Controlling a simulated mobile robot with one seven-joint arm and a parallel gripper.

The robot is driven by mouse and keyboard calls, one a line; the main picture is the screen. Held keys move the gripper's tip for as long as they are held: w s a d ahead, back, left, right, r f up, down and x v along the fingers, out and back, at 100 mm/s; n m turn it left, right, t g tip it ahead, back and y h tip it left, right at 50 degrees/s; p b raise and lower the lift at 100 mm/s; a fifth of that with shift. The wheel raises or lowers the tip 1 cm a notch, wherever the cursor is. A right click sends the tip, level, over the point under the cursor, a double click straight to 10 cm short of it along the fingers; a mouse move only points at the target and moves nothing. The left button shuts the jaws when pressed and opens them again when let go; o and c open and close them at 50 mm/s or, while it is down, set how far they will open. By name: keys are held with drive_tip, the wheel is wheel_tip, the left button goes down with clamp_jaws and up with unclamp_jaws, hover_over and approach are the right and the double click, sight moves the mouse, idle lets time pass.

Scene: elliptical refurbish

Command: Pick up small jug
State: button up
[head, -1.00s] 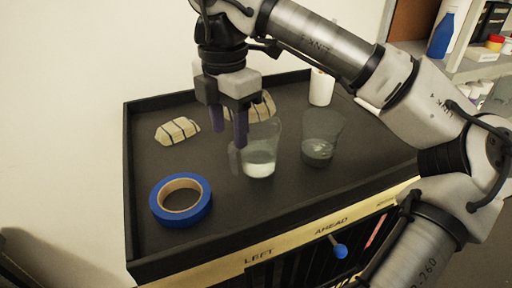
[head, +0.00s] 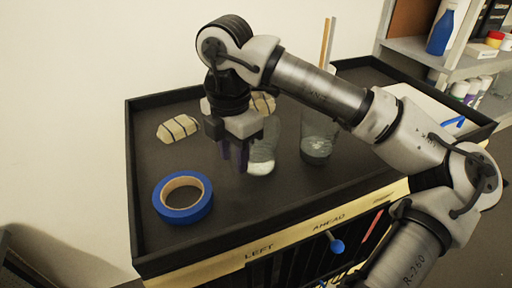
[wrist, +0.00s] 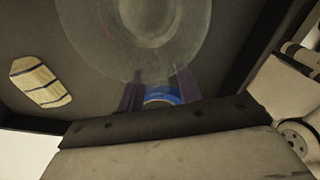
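A clear jug (head: 265,152) with pale contents stands upright on the dark cart top, just right of my gripper. Its upper part is partly hidden by my gripper. My gripper (head: 233,164) points down with its two purple fingers apart, low beside the jug's left side. In the wrist view the jug (wrist: 150,28) shows from above as a large round see-through shape, just beyond my open fingers (wrist: 158,74). I cannot tell whether the jug's handle is between them. A second clear vessel (head: 317,147) stands to the right, partly behind my arm.
A blue tape roll (head: 205,205) lies at the front left; it shows between my fingers in the wrist view (wrist: 160,98). A striped pale block (head: 178,128) lies at the back left, with another (head: 262,102) behind my gripper. A raised black rim (head: 136,215) edges the cart.

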clamp_jaws()
drive_tip(key=shift+r, duration=0.15)
